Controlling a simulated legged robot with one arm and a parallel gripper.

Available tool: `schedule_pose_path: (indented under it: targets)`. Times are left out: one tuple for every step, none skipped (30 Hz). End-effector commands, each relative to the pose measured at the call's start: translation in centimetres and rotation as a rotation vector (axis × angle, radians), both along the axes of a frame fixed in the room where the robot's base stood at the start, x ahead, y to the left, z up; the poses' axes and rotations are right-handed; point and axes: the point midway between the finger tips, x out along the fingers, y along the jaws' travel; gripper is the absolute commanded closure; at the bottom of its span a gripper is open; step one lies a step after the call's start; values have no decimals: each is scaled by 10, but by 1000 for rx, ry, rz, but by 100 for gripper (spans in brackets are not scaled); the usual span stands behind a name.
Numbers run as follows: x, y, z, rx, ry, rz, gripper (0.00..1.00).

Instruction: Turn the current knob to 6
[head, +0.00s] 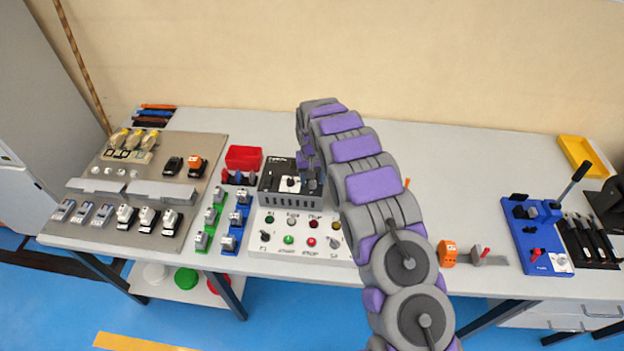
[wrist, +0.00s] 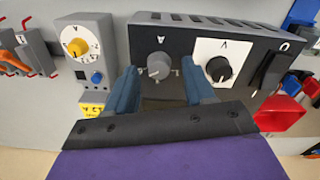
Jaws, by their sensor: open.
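The power supply, a dark box (head: 283,199), stands on the table in the head view, with my gripper (head: 309,183) over its right part. In the wrist view its panel (wrist: 145,38) appears upside down. The grey current knob (wrist: 159,65), marked A, sits between the two blue fingers of my gripper (wrist: 161,82). The gripper is open, with a visible gap on each side of the knob. The knob's pointer setting is too small to read. A black knob (wrist: 218,68) marked V, on a white plate, is just right of the right finger.
A black rocker switch (wrist: 271,70) is right of the V knob. A grey unit with a yellow knob (wrist: 77,47) stands left of the box. A red bin (head: 244,157) and a white button panel (head: 272,246) are close to the power supply.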

Motion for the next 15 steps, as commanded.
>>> schedule_pose_path:
  targets:
    - [1, 0, 9, 1, -4, 0, 47]
    - [1, 0, 15, 1, -4, 0, 47]
    - [1, 0, 23, 1, -5, 0, 47]
    - [1, 0, 29, 1, -4, 0, 47]
    - [1, 0, 36, 1, -4, 0, 47]
    - [1, 0, 45, 1, -4, 0, 47]
    - [1, 1, 52, 2, -5, 0, 47]
    - [2, 1, 58, 2, -6, 0, 47]
    - [2, 1, 67, 2, -6, 0, 47]
    - [2, 1, 74, 2, -5, 0, 47]
    - [2, 1, 80, 2, -4, 0, 47]
    - [2, 1, 90, 2, -4, 0, 47]
    - [2, 1, 96, 2, -5, 0, 47]
    - [2, 1, 103, 2, -6, 0, 47]
    - [2, 1, 112, 2, -5, 0, 47]
